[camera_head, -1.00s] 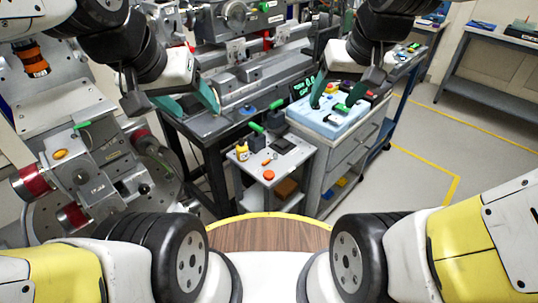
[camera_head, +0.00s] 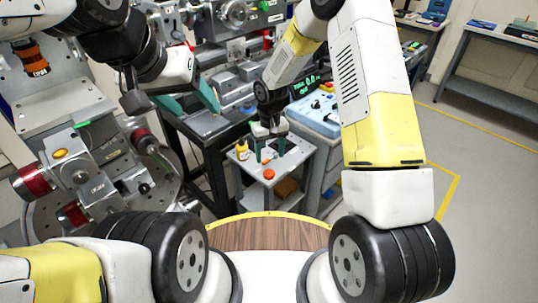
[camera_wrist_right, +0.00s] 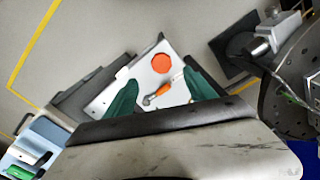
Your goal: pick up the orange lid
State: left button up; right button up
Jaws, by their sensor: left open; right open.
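The orange lid (camera_head: 269,174) is a small round disc on the top of a small grey cart (camera_head: 251,168), near its front edge. In the right wrist view the orange lid (camera_wrist_right: 162,63) shows ahead of and between the fingers, apart from them. My right gripper (camera_head: 269,156) is open with green fingers, above the cart and just behind the lid; it also shows in the right wrist view (camera_wrist_right: 163,97). My left gripper (camera_head: 190,97) is open and empty, over the dark bench at the left, far from the lid.
An orange-handled tool (camera_wrist_right: 165,88) lies close to the lid. A blue-topped drawer cabinet (camera_head: 316,115) stands right of the cart, and machinery (camera_head: 90,180) fills the left. The floor at right is clear.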

aim_at(269, 172)
jog(key=f, duration=0.8)
jog(key=shift+a+f, duration=0.15)
jog(key=shift+a, duration=0.05)
grip_shut()
